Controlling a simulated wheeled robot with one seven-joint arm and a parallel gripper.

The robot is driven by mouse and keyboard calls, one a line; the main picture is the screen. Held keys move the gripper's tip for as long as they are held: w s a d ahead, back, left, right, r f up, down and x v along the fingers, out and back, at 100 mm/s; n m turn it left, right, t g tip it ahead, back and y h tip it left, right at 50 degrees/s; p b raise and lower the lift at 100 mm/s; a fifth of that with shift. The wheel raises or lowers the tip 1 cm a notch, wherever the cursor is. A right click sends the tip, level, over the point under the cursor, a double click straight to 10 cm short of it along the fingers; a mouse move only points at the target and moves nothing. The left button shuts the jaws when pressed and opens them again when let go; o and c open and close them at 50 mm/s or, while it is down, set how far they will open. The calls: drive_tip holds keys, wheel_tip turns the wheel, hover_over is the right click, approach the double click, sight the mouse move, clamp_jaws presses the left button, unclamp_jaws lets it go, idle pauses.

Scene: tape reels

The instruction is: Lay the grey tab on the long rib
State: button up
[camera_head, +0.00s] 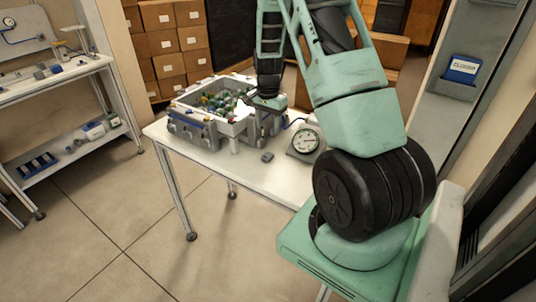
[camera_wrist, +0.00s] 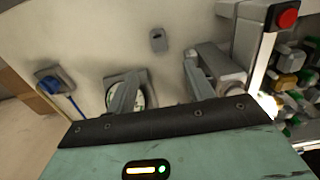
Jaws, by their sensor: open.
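The grey tab (camera_head: 267,156) appears to be the small dark grey piece lying flat on the white table (camera_head: 220,160), in front of the grey bin. It also shows in the wrist view (camera_wrist: 158,40), at the top centre, beyond my fingertips and touching neither finger. My gripper (camera_head: 268,103) is above the table beside the bin, partly hidden by my arm. In the wrist view my gripper (camera_wrist: 160,85) has its two grey fingers spread wide with nothing between them. I cannot pick out the long rib for certain; it may be part of the bin's grey fittings.
A grey bin (camera_head: 195,143) of coloured pieces stands at the table's left end, close to my gripper. A round dial gauge (camera_head: 305,141) stands to the right. In the wrist view a blue plug with a cable (camera_wrist: 50,85) lies left. Bare tabletop surrounds the tab.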

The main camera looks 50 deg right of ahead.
drive_tip(key=p, duration=0.1)
hover_over(268, 155)
drive_tip(key=f, duration=0.6)
drive_tip(key=shift+w+d, duration=0.15)
drive_tip(key=shift+w, duration=0.05)
wheel_tip(268, 155, down, 4)
drive_tip(key=p, duration=0.2)
drive_tip(key=shift+s+p, duration=0.15)
drive_tip(key=shift+p, duration=0.25)
drive_tip(key=shift+f, duration=0.75)
drive_tip(key=c, duration=1.1)
drive_tip(key=shift+r, duration=0.15)
